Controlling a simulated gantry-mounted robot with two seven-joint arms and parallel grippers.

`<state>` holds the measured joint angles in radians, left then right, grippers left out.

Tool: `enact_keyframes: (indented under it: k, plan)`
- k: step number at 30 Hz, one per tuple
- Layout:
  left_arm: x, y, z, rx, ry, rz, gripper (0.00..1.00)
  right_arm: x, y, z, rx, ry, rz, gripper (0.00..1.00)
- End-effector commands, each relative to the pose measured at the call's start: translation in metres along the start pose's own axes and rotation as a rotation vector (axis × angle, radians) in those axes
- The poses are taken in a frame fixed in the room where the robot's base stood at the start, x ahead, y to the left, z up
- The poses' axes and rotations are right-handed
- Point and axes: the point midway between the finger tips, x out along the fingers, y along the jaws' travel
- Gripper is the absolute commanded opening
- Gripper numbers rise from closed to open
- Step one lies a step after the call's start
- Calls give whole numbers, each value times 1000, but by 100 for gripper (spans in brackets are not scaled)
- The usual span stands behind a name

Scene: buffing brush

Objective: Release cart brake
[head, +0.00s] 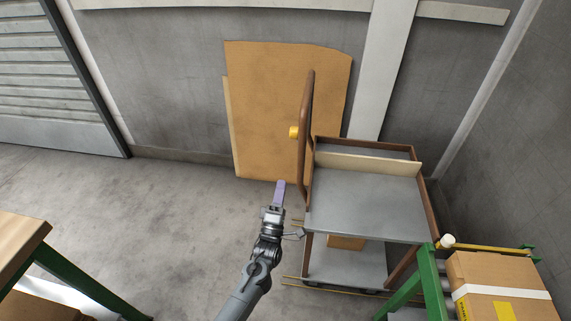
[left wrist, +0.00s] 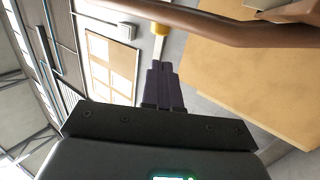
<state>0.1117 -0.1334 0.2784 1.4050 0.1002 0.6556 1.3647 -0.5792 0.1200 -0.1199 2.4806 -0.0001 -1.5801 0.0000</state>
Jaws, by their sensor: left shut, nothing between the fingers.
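The cart (head: 365,200) has grey shelves and a brown tubular frame, and stands right of centre in the head view. Its upright handle (head: 306,125) is on the left side, with a yellow knob (head: 294,132) on it. In the left wrist view the brown handle bar (left wrist: 225,32) crosses the top and the yellow knob (left wrist: 160,29) shows just beyond the fingertips. My left gripper (head: 280,185) is shut and empty, below and left of the knob in the head view; its dark fingers (left wrist: 160,68) point at the knob, apparently apart from it. My right gripper is out of view.
A cardboard sheet (head: 285,105) leans on the wall behind the handle. A green-framed stand (head: 428,285) with a taped box (head: 498,285) is at the lower right. A wooden-topped table (head: 18,245) is at the left. The floor (head: 150,205) between is clear.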

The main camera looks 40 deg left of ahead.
Motion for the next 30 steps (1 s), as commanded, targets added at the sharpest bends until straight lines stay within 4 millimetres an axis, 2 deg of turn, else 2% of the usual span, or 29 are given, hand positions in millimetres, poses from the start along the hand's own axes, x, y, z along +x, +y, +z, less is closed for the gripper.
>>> enact_keyframes:
  k: [8,21,30]
  plan:
    - [33,-2,0,1,0,4,0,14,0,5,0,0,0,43]
    - [110,-2,0,0,1,4,0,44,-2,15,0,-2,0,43]
    - [134,-1,0,0,0,1,0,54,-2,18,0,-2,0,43]
